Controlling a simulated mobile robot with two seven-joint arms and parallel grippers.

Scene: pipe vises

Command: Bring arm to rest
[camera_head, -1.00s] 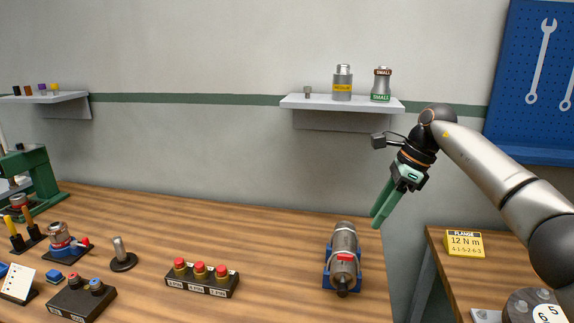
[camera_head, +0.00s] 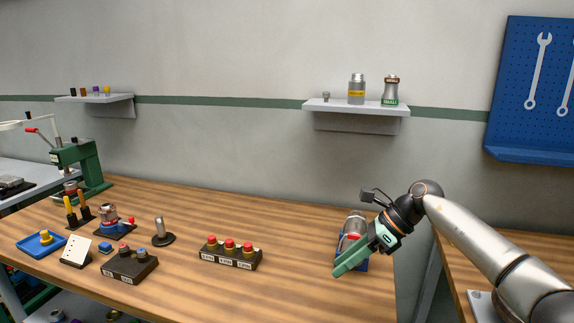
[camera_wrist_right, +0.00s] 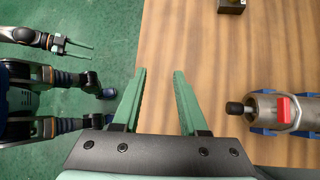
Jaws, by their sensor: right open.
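My right arm (camera_head: 475,235) comes in from the right in the head view. My right gripper (camera_head: 350,262) is over the right end of the wooden bench (camera_head: 300,295), in front of a metal cylinder in a blue cradle (camera_head: 355,225) and partly hiding it. In the right wrist view the two green fingers (camera_wrist_right: 159,100) are spread apart with nothing between them. The cylinder with its red label (camera_wrist_right: 283,110) lies to the right of the fingers there. My left gripper does not show in the head view; one arm of mine with a slim gripper (camera_wrist_right: 75,46) shows at the left of the wrist view.
A block with red buttons (camera_head: 231,252) stands left of the gripper on the bench. Further left are a metal post (camera_head: 160,232), a vise-like fixture and a green press (camera_head: 80,165). A wall shelf (camera_head: 355,107) holds canisters. A gap separates the bench from the right table.

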